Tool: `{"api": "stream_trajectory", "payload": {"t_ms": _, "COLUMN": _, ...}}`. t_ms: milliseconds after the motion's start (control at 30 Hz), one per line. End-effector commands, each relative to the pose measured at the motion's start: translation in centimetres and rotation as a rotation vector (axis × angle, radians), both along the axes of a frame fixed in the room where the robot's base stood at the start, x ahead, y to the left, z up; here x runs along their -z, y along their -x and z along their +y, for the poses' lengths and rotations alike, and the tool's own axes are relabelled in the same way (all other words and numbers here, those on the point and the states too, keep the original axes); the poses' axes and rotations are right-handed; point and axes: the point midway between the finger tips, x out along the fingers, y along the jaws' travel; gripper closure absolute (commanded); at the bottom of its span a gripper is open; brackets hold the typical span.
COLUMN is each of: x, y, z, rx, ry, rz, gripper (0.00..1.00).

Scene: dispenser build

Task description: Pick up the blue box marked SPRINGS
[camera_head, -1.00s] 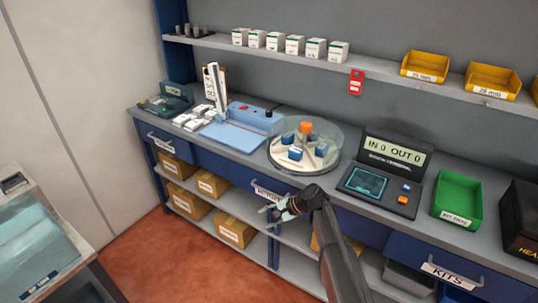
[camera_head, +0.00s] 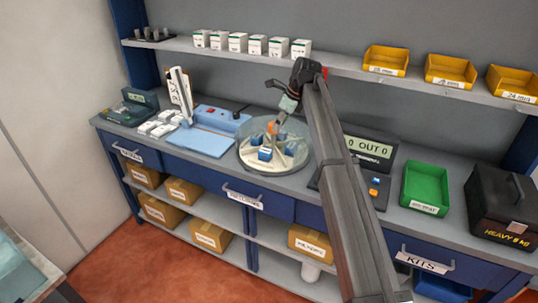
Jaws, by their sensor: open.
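Small blue boxes with white parts sit in the round turntable tray (camera_head: 245,163) on the counter. One blue box (camera_head: 265,154) is at the front, and another blue box (camera_head: 291,147) is to its right. Their markings are too small to read, so I cannot tell which one says SPRINGS. My gripper (camera_head: 280,103) is open and empty. In the picture it is over the back of the tray, near the orange hub (camera_head: 272,128), and above the boxes.
A blue press-like device (camera_head: 205,141) stands left of the tray. To the right are a console (camera_head: 370,148), partly behind my arm, a green bin (camera_head: 425,188) and a black HEAVY case (camera_head: 503,207). A shelf (camera_head: 340,60) with white boxes and yellow bins runs above.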

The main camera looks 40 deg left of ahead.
Motion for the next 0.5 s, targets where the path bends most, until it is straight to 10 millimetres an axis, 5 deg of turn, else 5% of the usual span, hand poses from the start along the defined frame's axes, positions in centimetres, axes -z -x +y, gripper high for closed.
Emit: {"api": "stream_trajectory", "payload": {"t_ms": 500, "x": 8.7, "y": 0.9, "z": 3.5, "rx": -0.004, "ry": -0.001, "rz": 0.001, "gripper": 0.50}}
